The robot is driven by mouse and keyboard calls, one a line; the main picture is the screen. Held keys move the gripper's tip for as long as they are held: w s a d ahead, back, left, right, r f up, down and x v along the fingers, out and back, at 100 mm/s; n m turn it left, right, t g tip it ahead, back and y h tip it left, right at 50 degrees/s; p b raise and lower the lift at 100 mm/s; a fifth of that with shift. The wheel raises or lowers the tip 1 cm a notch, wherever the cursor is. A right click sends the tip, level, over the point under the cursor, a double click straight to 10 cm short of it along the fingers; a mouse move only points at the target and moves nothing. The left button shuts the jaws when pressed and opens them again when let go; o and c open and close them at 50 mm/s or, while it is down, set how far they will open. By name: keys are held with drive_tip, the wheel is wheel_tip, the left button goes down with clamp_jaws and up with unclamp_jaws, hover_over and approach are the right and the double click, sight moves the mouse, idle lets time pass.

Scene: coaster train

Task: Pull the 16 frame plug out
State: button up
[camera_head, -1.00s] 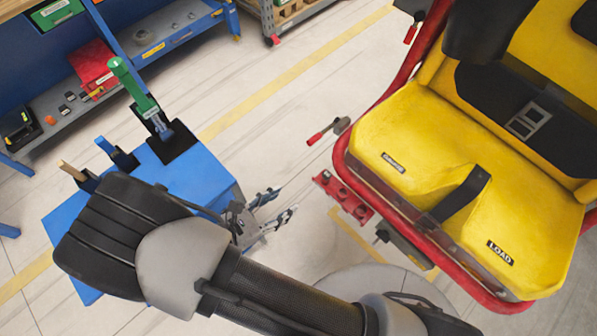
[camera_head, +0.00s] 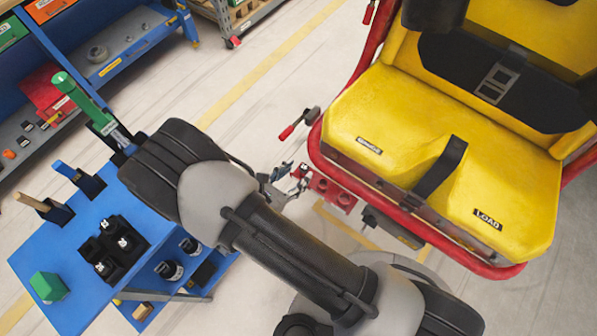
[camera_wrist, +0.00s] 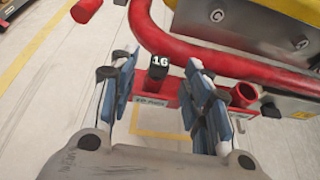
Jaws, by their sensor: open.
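The 16 frame plug (camera_wrist: 160,64) is a small black block marked "16". In the wrist view it sits at the red bracket (camera_wrist: 152,112) under the red tube frame of the yellow seat. My gripper (camera_wrist: 160,75) is open, with its two blue-padded fingers left and right of the plug in the picture. A gap shows on each side, and I cannot tell how far the plug lies beyond the fingertips. In the head view my gripper (camera_head: 284,180) is close to the left end of the red bracket (camera_head: 328,188), and the plug is hard to make out there.
The yellow seat (camera_head: 440,140) with its red tube frame stands right of the gripper. A red-handled lever (camera_head: 290,130) sticks out just above. A blue cart (camera_head: 75,245) with black numbered blocks and tools stands at the left. An empty red socket (camera_wrist: 244,94) shows right of the plug.

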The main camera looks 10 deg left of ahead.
sight(304, 171)
drive_tip(key=shift+x, duration=1.1)
drive_tip(key=shift+c, duration=0.4)
clamp_jaws()
